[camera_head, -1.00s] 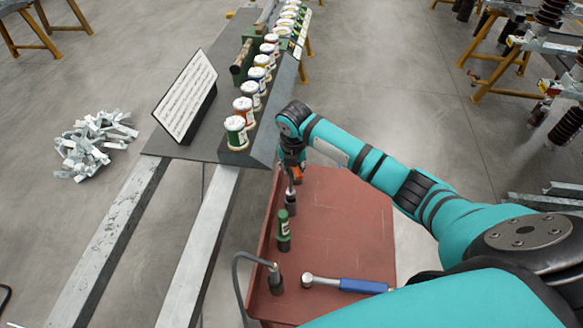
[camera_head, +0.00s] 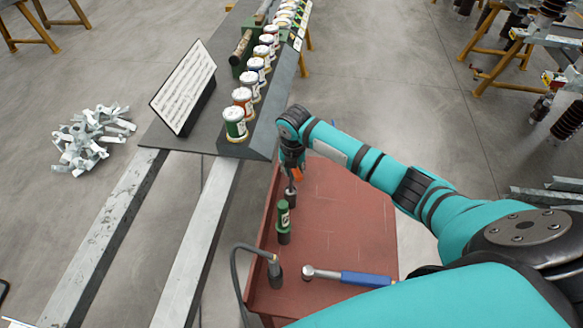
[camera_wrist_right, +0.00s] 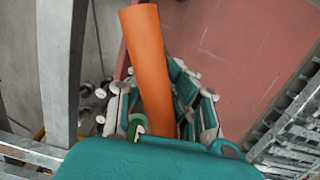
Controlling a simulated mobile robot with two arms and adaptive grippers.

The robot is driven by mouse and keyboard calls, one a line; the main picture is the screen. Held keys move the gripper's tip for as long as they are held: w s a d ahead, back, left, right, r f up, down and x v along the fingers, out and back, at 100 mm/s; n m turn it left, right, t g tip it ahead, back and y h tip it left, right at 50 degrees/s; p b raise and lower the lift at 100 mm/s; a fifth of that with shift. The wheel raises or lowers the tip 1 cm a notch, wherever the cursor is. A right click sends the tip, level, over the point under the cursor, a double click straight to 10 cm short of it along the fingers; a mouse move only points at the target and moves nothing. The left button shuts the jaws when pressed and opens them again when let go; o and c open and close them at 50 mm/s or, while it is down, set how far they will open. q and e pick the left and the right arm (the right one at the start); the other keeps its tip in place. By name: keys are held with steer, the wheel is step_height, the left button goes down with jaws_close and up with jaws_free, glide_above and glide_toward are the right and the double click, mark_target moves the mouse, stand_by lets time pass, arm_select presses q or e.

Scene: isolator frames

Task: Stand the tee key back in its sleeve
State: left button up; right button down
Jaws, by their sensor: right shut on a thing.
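My right gripper (camera_head: 293,168) is over the left edge of the red tray (camera_head: 345,225) and is shut on an orange bar (camera_head: 297,175), which appears to be the tee key's handle. In the right wrist view the bar (camera_wrist_right: 150,65) runs lengthwise between the fingers (camera_wrist_right: 165,105). A short grey and dark piece (camera_head: 291,194) shows just below the gripper. I cannot tell whether it is the key's shaft or its sleeve, nor whether the two are touching. My left gripper is not in view.
A green cylinder (camera_head: 283,217) stands upright on the tray close in front of the gripper. A dark holder with a cable (camera_head: 275,272) and a blue-handled tool (camera_head: 350,277) are nearer. The tray's middle is clear.

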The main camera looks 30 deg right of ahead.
steer(key=shift+f+b, duration=1.4)
steer(key=shift+f, duration=1.05)
steer(key=c, duration=1.2)
jaws_free()
steer(key=shift+c, duration=0.2)
steer(key=shift+r, duration=0.15)
steer(key=r, duration=0.4)
steer(key=s+r, duration=0.1)
steer(key=r, duration=0.6)
steer(key=shift+s+a+r, duration=0.25)
steer(key=shift+s+r, duration=0.05)
steer(key=shift+r, duration=0.05)
